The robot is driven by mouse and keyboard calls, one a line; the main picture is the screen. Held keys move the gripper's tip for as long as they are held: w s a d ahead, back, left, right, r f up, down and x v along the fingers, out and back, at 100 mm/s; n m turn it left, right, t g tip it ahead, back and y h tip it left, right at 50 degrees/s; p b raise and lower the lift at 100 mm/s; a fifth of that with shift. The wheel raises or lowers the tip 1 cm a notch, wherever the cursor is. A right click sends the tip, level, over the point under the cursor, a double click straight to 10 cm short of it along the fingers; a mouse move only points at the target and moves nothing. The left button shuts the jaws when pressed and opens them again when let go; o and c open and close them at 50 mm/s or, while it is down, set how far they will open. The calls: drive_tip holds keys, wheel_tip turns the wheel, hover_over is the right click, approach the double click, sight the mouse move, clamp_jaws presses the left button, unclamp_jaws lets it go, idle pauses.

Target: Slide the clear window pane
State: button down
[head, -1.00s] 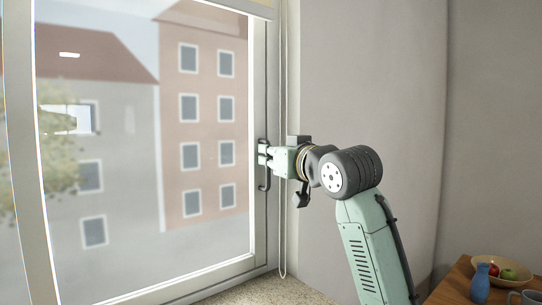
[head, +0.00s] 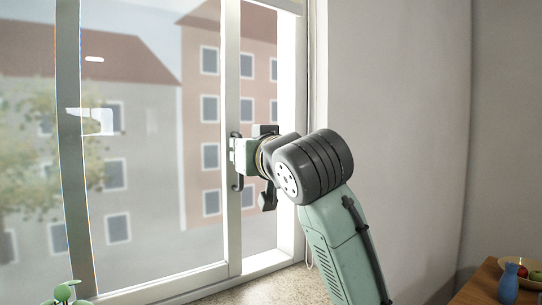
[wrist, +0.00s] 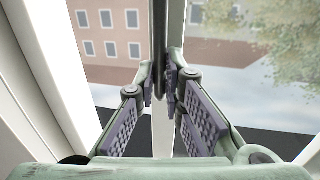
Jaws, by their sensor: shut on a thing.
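The clear window pane (head: 150,190) is in a pale frame on the left of the head view. Its right-hand stile (head: 233,245) stands apart from the right jamb, with an open gap (head: 259,215) between them. A dark upright pull handle (head: 237,184) is on this stile. My gripper (head: 238,154) reaches from the right and is shut on the handle. In the wrist view, the fingers (wrist: 161,88) close around the dark handle bar (wrist: 159,45). The exact finger contact is partly hidden.
The right jamb (head: 291,150) and a speckled sill (head: 262,288) border the opening. A green plant (head: 64,292) stands at lower left. A wooden table (head: 480,290) with a blue jug (head: 508,284) and a fruit bowl (head: 533,270) is at lower right.

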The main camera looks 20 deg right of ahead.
sight(209, 149)
drive_tip(key=a, duration=0.1)
drive_tip(key=s+a, duration=0.1)
drive_tip(key=a, duration=0.1)
drive_tip(key=s+a, duration=0.1)
drive_tip(key=a, duration=0.1)
drive_tip(key=shift+a+b, duration=0.1)
drive_tip(key=shift+b, duration=0.2)
drive_tip(key=c, duration=1.7)
unclamp_jaws()
drive_tip(key=s, duration=0.4)
drive_tip(key=s+d, duration=0.1)
drive_tip(key=s, duration=0.6)
drive_tip(key=shift+s+d, duration=0.4)
